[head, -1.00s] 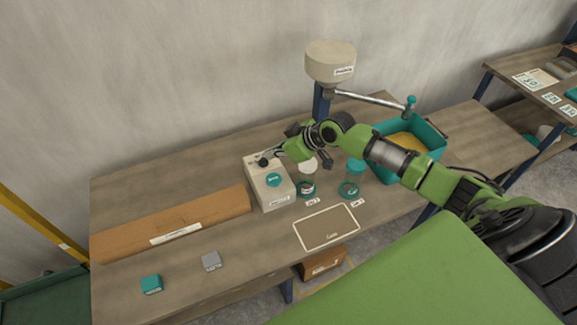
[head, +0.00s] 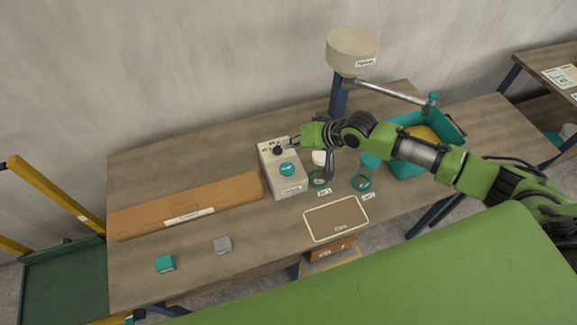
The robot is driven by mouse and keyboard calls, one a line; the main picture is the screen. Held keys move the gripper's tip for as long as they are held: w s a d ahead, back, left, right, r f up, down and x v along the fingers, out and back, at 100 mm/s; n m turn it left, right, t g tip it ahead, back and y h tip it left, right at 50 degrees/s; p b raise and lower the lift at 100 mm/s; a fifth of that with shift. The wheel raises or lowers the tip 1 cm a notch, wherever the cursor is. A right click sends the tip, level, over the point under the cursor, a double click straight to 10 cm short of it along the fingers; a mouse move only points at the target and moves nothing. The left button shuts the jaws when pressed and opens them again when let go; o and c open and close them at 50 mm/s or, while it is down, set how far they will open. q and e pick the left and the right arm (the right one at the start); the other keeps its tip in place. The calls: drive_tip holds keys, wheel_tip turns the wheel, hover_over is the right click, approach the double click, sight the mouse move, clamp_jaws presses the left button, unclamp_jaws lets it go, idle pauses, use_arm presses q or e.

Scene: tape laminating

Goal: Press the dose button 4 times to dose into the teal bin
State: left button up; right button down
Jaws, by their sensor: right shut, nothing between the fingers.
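A beige control box (head: 287,188) stands on the workbench with a round teal button (head: 287,169) on its sloping top and a black knob (head: 278,150) near its back edge. The print on the button is too small to read. My right gripper (head: 294,143) is shut and empty at the box's back right, close to the knob and behind the teal button; I cannot tell if it touches the box. The teal bin (head: 399,168) stands to the right, partly hidden by my right arm, with yellow material in it. My left gripper is out of view.
A beige hopper (head: 352,52) on a blue post carries a pipe ending in a teal tip (head: 432,100) above the bin. Tape rolls (head: 361,183) stand right of the box.

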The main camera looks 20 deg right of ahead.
drive_tip(key=b, duration=0.7)
hover_over(284, 166)
drive_tip(key=s+d, duration=0.1)
drive_tip(key=shift+s+d+f, duration=0.1)
drive_tip(key=shift+f, duration=1.65)
drive_tip(key=shift+s+d+f, duration=0.1)
drive_tip(key=shift+f, duration=1.6)
drive_tip(key=shift+f+b, duration=0.6)
drive_tip(key=shift+f, duration=0.35)
drive_tip(key=shift+f, duration=0.15)
drive_tip(key=shift+f, duration=0.3)
drive_tip(key=shift+f+b, duration=0.3)
drive_tip(key=shift+f, duration=0.3)
drive_tip(key=shift+s, duration=0.1)
drive_tip(key=shift+r+p, duration=1)
drive_tip(key=shift+p, duration=0.1)
